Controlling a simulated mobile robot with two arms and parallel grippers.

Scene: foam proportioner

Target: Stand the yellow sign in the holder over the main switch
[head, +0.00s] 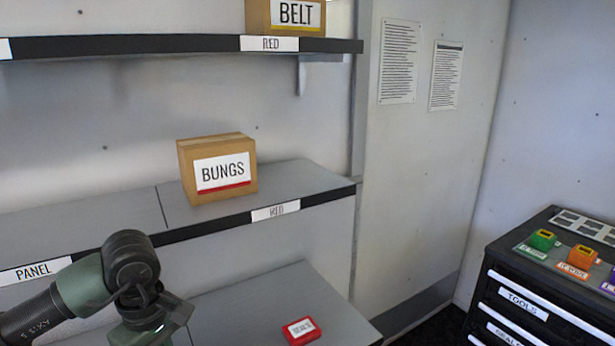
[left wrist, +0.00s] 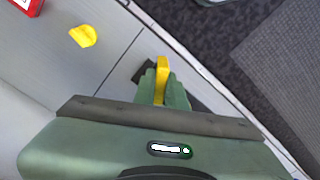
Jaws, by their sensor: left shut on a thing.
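In the left wrist view my left gripper (left wrist: 163,92) is shut on a narrow yellow piece, seen almost edge-on, which looks like the yellow sign (left wrist: 163,66). Most of it is hidden between the green fingers. A dark flat piece (left wrist: 143,72) lies beside and under the fingers; I cannot tell whether it is the holder. In the head view my left arm comes in at the bottom left and its fingertips are out of the picture. I cannot make out the main switch in either view. My right gripper is not in view.
A second yellow piece (left wrist: 83,36) lies on the grey surface. A red-framed box (head: 301,331) sits on the low shelf. A BUNGS carton (head: 217,168) stands on the middle shelf. A black drawer cabinet (head: 530,290) stands at the right.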

